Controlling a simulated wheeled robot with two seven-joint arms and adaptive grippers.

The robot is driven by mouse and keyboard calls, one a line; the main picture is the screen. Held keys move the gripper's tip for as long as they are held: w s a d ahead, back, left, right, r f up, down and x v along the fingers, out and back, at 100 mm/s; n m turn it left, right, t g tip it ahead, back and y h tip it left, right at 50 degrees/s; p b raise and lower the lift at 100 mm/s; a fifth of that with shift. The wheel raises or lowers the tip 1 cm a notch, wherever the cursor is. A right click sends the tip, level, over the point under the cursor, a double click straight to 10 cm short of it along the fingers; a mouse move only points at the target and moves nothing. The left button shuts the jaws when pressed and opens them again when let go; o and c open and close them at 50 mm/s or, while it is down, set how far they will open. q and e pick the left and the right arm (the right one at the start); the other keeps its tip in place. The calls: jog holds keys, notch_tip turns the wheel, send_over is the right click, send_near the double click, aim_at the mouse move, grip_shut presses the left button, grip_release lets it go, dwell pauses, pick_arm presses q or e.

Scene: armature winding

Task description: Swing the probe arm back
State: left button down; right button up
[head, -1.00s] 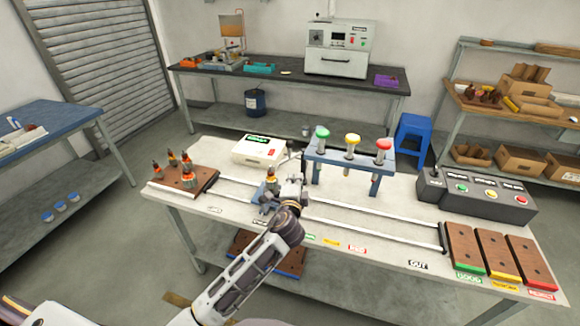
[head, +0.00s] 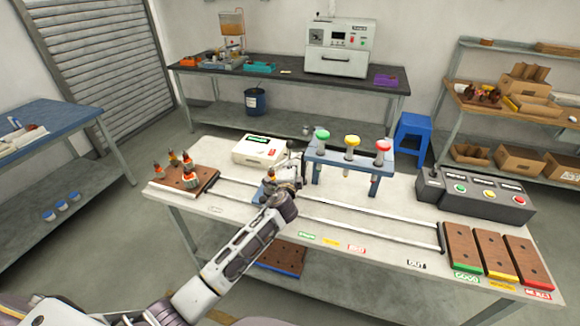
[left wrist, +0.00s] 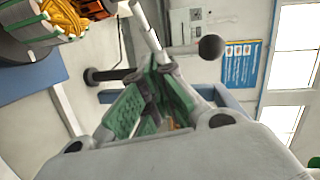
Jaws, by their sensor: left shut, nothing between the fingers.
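My left gripper (head: 290,178) is over the middle of the workbench (head: 350,208), beside the blue test stand (head: 258,194). In the left wrist view its green-padded fingers (left wrist: 152,82) are shut with nothing between them. A pale rod (left wrist: 146,28), apparently part of the probe arm, runs down to just beyond the fingertips; I cannot tell whether they touch. A dark ball knob (left wrist: 211,47) is to the right of it. An armature with copper windings (left wrist: 65,18) is close at the upper left. In the head view the probe arm is mostly hidden behind my gripper. My right gripper is not in view.
A white meter box (head: 259,150) stands behind the gripper. A blue rack (head: 374,168) with green, yellow and red knobs stands close on the right. Several armatures sit on a brown board (head: 200,186) at the left. Two rails cross the bench.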

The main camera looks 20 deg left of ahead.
pick_arm(q)
jog(key=shift+w+a+f, duration=0.1)
jog(key=shift+w+a, duration=0.1)
jog(key=shift+a, duration=0.05)
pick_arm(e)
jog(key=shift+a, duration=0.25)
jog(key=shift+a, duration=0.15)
pick_arm(q)
jog(key=shift+a, duration=0.1)
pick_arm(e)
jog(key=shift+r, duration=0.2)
pick_arm(q)
jog(key=shift+w+a+m+h+p, duration=0.25)
jog(key=shift+a+m+h+p, duration=0.4)
jog(key=shift+h+p, duration=0.3)
jog(key=shift+w+a, duration=0.3)
jog(key=shift+a, duration=0.4)
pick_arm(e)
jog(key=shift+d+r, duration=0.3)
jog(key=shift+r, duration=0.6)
pick_arm(q)
jog(key=shift+s+d, duration=0.1)
jog(key=shift+s, duration=0.05)
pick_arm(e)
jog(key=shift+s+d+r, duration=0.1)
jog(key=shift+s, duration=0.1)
